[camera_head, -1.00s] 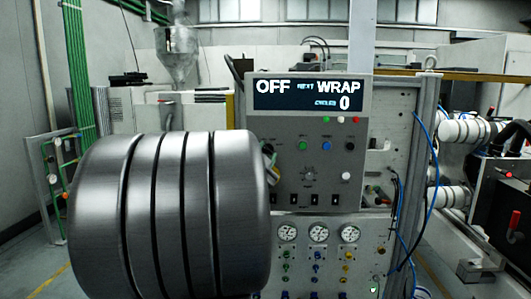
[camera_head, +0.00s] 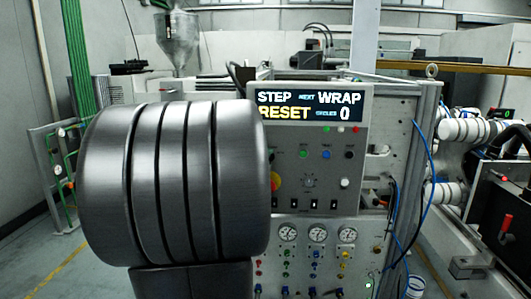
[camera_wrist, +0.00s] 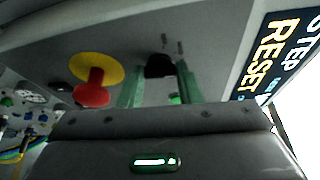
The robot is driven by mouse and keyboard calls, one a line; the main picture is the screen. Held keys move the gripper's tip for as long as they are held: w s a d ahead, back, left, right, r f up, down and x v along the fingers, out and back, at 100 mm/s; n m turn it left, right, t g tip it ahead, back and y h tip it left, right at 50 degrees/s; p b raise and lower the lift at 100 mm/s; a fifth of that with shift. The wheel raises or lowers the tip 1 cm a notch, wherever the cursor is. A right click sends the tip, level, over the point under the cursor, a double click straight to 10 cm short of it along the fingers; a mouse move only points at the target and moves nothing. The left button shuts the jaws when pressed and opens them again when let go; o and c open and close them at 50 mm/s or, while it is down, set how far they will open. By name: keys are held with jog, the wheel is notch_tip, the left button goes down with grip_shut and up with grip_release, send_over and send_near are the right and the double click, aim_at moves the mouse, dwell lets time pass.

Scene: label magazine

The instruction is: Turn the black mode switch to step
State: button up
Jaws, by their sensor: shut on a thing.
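The black mode switch (camera_wrist: 160,66) is on the grey panel in the wrist view. The green fingers of my gripper (camera_wrist: 160,84) stand on either side of it and are shut on it. Small marks beside the switch are too blurred to read. In the head view my big grey arm covers the switch and the gripper. The display (camera_head: 310,105) above the panel reads STEP, NEXT WRAP, RESET and CYCLES 0. It also shows in the wrist view (camera_wrist: 277,55), partly cut off.
A red mushroom button (camera_wrist: 92,92) on a yellow disc (camera_wrist: 97,67) sits close beside my fingers.

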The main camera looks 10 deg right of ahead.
jog(key=shift+r+m+g+y+p, duration=0.15)
jog(key=shift+m+g+y+p, duration=0.3)
jog(key=shift+m+p, duration=0.65)
jog(key=o, duration=1)
jog(key=shift+c, duration=0.2)
jog(key=shift+s, duration=0.1)
jog(key=v, duration=1.3)
jog(key=shift+s+a+b, duration=0.2)
jog(key=shift+s+b, duration=0.1)
jog(key=shift+d, duration=0.1)
jog(key=x, duration=1.3)
jog(key=shift+w+d+p, duration=0.15)
jog(key=shift+w+p, duration=0.25)
